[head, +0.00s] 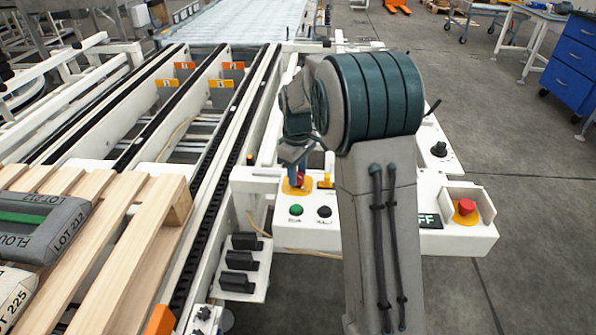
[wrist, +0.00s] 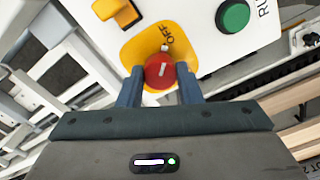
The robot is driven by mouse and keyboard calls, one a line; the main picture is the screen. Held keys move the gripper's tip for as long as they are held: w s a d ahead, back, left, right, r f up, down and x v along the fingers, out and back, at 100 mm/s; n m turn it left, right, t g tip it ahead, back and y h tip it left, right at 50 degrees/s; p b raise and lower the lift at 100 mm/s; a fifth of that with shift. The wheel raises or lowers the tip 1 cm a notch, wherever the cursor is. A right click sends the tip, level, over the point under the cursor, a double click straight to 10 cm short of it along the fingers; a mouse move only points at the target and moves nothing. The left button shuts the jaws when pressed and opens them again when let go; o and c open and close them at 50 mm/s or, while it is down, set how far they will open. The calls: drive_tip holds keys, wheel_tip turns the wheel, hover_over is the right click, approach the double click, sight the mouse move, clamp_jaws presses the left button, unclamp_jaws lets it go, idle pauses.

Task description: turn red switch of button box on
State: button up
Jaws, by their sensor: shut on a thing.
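The red switch (wrist: 160,71) is a round red knob with a white mark, set on a yellow plate (wrist: 139,47) lettered OFF. In the wrist view my gripper (wrist: 160,77) has a blue finger on each side of the knob and is shut on it. The white mark on the knob is slightly tilted in the picture. In the head view the button box (head: 272,218) is white, and my gripper (head: 299,172) reaches down to the switch (head: 301,181). My arm hides the middle of the box.
Beside the switch are a green button (head: 296,210), a black button (head: 324,212) and a yellow-orange switch (wrist: 117,11). A red mushroom button (head: 466,206) sits on the box's right end, and a black knob (head: 439,149) behind. A wooden pallet (head: 124,250) with sacks lies left, by conveyor rails.

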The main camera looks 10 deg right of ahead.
drive_tip(key=m+p, duration=0.1)
drive_tip(key=m, duration=0.3)
drive_tip(key=shift+r+p, duration=0.1)
drive_tip(key=shift+p, duration=0.3)
drive_tip(key=m+p, duration=0.1)
drive_tip(key=m, duration=0.3)
drive_tip(key=shift+m+p, duration=0.3)
drive_tip(key=m+p, duration=0.1)
drive_tip(key=m, duration=0.3)
drive_tip(key=shift+m, duration=0.3)
drive_tip(key=shift+m+p, duration=0.95)
drive_tip(key=shift+m, duration=1.25)
drive_tip(key=o, duration=1)
